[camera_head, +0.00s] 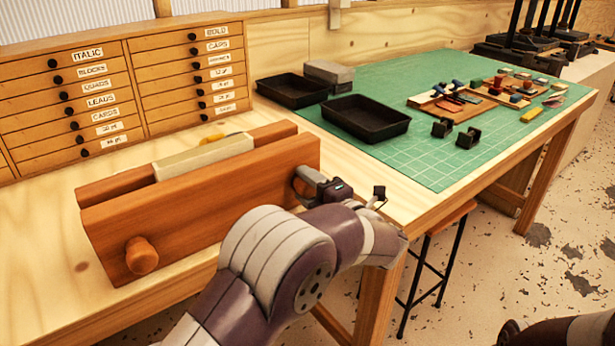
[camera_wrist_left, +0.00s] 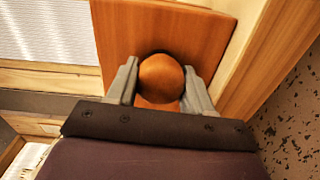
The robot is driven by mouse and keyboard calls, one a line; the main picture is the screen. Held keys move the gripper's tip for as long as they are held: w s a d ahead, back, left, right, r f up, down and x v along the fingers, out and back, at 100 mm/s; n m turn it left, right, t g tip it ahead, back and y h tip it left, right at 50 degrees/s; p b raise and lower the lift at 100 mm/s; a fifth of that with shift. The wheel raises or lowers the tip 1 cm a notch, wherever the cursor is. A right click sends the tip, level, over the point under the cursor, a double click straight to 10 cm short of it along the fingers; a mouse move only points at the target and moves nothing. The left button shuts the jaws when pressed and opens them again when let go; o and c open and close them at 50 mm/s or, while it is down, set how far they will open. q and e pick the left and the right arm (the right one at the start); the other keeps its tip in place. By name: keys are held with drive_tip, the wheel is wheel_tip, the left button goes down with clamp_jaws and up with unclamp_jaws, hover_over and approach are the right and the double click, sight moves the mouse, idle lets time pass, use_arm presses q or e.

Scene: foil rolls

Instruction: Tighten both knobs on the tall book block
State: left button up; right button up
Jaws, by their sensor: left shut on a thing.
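A wooden press (camera_head: 210,200) stands on the workbench, with a pale book block (camera_head: 203,157) standing between its two reddish-brown boards. The left knob (camera_head: 142,256) sticks out from the front board near its left end, with nothing touching it. My left gripper (camera_head: 306,190) is at the right end of the front board and hides the right knob in the head view. In the left wrist view the right knob (camera_wrist_left: 161,78) sits between the two grey fingers, and the gripper (camera_wrist_left: 161,88) is shut on it. My right gripper is not in view.
A labelled drawer cabinet (camera_head: 110,85) stands behind the press. Two black trays (camera_head: 366,118), small black blocks (camera_head: 468,138) and tools lie on or beside the green mat (camera_head: 400,172) to the right. A stool (camera_head: 440,218) stands below the bench edge.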

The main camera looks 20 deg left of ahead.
use_arm(q)
drive_tip(key=m+p, duration=1)
drive_tip(key=m, duration=0.1)
drive_tip(key=shift+r, duration=0.2)
drive_tip(key=m+p, duration=0.4)
drive_tip(key=shift+f+m+p, duration=0.2)
drive_tip(key=shift+m+p, duration=1.5)
drive_tip(key=shift+m, duration=1)
drive_tip(key=o, duration=1)
drive_tip(key=shift+d, duration=0.1)
drive_tip(key=shift+o, duration=0.2)
